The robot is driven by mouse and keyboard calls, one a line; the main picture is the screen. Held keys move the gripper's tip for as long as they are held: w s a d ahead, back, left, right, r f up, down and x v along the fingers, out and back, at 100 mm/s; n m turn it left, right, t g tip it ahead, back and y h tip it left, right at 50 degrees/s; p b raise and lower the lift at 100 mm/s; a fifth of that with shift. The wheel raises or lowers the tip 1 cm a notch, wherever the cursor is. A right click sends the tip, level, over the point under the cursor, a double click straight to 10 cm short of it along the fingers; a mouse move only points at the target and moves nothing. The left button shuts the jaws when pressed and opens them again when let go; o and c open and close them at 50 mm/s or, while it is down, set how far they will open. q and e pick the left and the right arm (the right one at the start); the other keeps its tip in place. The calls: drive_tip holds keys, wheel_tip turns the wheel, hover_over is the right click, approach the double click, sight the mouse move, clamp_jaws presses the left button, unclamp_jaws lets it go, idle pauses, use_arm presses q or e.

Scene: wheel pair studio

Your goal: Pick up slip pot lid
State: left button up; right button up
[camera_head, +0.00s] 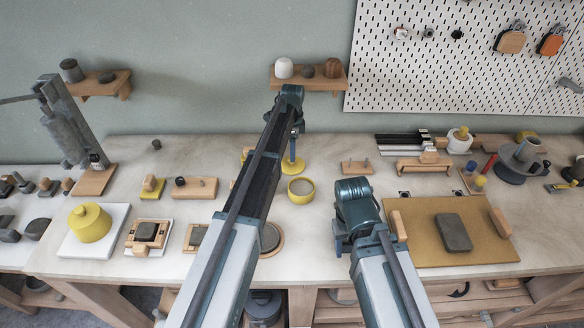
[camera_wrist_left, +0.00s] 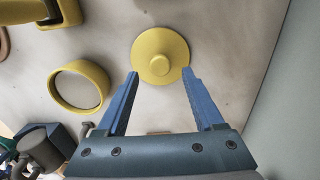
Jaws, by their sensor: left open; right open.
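The slip pot lid (camera_head: 293,167), a round yellow disc with a small knob, lies on the worktop behind the yellow pot. It also shows in the left wrist view (camera_wrist_left: 160,57), just beyond and between my fingertips. My left gripper (camera_head: 293,148) points down over the lid, open and empty; its blue fingers show in the left wrist view (camera_wrist_left: 160,74), on either side of the knob's line. The open yellow slip pot (camera_head: 300,190) stands in front of the lid. My right gripper (camera_head: 341,243) is low over the front of the worktop, its fingers mostly hidden.
A brown board (camera_head: 430,250) with a dark slab lies at the right. A small wooden block with pegs (camera_head: 356,167) stands right of the lid. A yellow lidded jar (camera_head: 89,223) sits at the left. A wall shelf (camera_head: 308,83) is behind my left gripper.

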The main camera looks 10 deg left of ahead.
use_arm(q)
wheel_tip(320, 180, down, 4)
drive_tip(key=b, duration=0.3)
drive_tip(key=shift+f, duration=0.1)
use_arm(e)
wheel_tip(320, 180, down, 4)
drive_tip(key=shift+f, duration=0.15)
use_arm(q)
clamp_jaws()
